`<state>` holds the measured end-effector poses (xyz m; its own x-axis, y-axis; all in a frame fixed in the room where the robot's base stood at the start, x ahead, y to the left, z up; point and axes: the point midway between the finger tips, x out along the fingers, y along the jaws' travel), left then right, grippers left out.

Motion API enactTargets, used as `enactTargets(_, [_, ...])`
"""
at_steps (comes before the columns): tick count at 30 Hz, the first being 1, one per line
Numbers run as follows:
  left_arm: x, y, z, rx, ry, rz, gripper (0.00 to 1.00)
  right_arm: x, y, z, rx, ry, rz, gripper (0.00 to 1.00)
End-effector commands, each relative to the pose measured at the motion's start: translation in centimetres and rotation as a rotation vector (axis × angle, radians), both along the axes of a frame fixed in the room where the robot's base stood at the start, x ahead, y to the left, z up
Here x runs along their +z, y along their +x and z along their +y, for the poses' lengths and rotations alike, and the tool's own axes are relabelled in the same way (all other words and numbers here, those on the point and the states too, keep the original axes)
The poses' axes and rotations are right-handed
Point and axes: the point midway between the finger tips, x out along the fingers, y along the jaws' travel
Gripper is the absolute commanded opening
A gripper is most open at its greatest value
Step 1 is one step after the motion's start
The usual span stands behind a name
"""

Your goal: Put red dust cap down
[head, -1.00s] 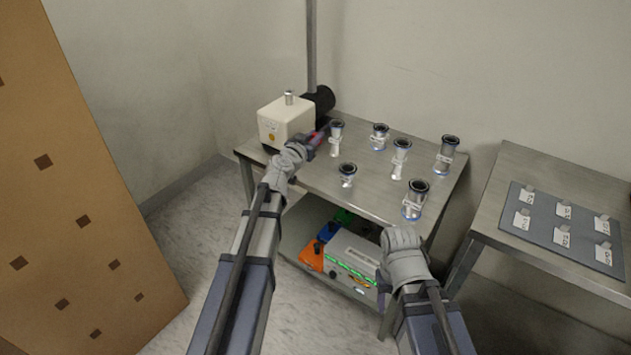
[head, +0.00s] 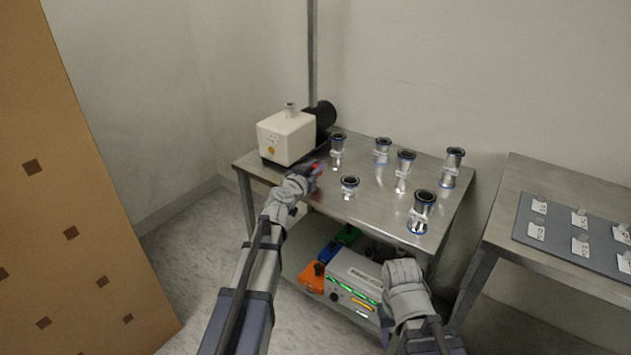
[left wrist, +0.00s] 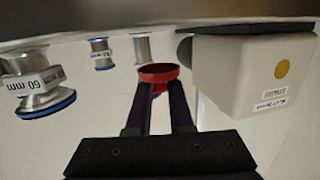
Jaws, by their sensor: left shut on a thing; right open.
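The red dust cap (left wrist: 158,73) is held between the fingertips of my left gripper (left wrist: 160,100) in the left wrist view. In the head view a bit of the red cap (head: 316,168) shows at the tip of my left gripper (head: 308,172), over the left part of the metal table (head: 290,190), in front of the white pump. I cannot tell whether the cap touches the table top. My right gripper (head: 400,275) is low in front of the table's right side; its fingers are hidden from the head camera.
The white pump (head: 286,137) stands at the table's back left. Several metal flanged fittings stand on the table, one (head: 349,187) close to the right of my left gripper. A box with green lights (head: 352,280) is on the lower shelf. A side table (head: 540,180) holds labelled cards.

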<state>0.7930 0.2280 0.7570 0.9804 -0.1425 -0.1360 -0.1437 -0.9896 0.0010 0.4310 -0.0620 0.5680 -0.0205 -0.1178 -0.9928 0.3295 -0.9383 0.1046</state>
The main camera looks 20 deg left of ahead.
Motion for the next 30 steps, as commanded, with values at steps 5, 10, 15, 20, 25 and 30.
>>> enactTargets(5, [-2.6,0.0,0.0,0.0,0.0,0.0,0.0,-2.6,0.0,0.0,0.002,-0.001,-0.001,0.5])
enactTargets(10, [-3.6,0.0,0.0,0.0,0.0,0.0,0.0,-3.6,0.0,0.0,0.004,-0.001,-0.001,0.5])
enactTargets(15, [-3.4,0.0,0.0,0.0,0.0,0.0,0.0,-3.4,0.0,0.0,0.004,-0.001,-0.001,0.5])
enactTargets(20, [-3.7,0.0,0.0,0.0,0.0,0.0,0.0,-3.7,0.0,0.0,0.005,-0.001,-0.001,0.5])
enactTargets(25, [-3.7,0.0,0.0,0.0,0.0,0.0,0.34,-3.7,0.0,0.0,0.005,-0.001,-0.001,0.5])
enactTargets(30, [-3.7,0.0,0.0,0.0,0.0,0.0,0.5,-3.7,0.0,0.0,0.005,-0.001,-0.001,0.5])
